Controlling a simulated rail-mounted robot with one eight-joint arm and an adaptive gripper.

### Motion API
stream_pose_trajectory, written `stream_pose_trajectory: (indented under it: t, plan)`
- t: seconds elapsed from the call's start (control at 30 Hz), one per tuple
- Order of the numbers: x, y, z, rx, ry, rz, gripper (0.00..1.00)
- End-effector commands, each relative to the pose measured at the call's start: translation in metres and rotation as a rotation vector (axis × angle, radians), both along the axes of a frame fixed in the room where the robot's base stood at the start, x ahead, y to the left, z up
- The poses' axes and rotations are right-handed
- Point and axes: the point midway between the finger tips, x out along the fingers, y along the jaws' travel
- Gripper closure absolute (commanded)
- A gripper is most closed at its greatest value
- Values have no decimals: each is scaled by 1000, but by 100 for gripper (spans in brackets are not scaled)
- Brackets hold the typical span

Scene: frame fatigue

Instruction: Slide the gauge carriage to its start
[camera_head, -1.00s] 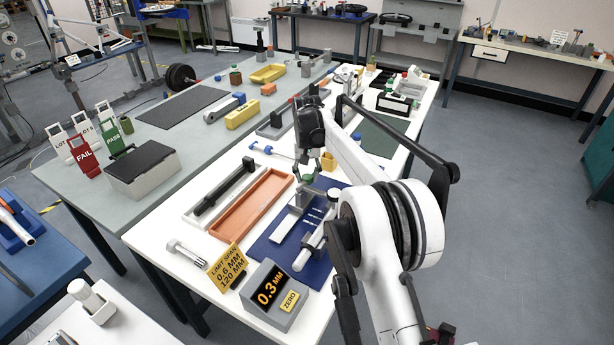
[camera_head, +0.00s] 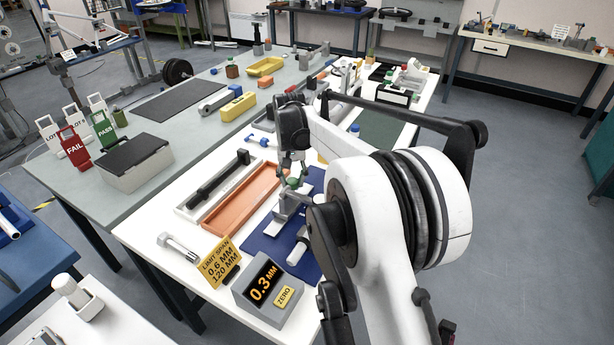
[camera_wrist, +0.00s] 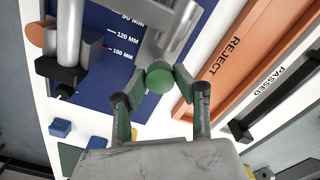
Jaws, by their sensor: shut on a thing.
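The gauge carriage (camera_head: 288,207) is a grey piece with a round green knob (camera_wrist: 160,78), on a blue gauge board (camera_head: 256,243). In the wrist view the grey carriage body (camera_wrist: 160,38) lies just beyond the knob. My gripper (camera_wrist: 156,76) is shut on the green knob, a finger on each side. In the head view my gripper (camera_head: 293,180) is over the board, and my arm hides its right part. White marks of 120 MM and 150 MM show on the board in the wrist view. A grey cylinder (camera_wrist: 70,30) lies beside the marks.
An orange REJECT tray (camera_head: 240,202) and a white PASSED tray (camera_head: 190,212) lie left of the board. A display reading 0.3 MM (camera_head: 265,288) and a yellow limit sign (camera_head: 220,262) stand at the near end. Small blue blocks (camera_wrist: 60,128) lie past the board's edge.

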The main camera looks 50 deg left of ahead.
Motion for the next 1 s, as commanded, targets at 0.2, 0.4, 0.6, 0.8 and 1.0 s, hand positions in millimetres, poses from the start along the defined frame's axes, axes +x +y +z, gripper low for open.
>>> stream_pose_trajectory:
  t: [0.2, 0.4, 0.6, 0.8, 1.0]
  plan:
    - [-28, -10, -1, 0, 0, 2, 100]
    - [-36, -14, 0, -1, 1, 0, 100]
    - [-37, -14, 0, -3, 3, 1, 100]
    - [-37, -14, 0, -3, 2, 1, 54]
    - [-36, -14, 0, -2, 1, 0, 54]
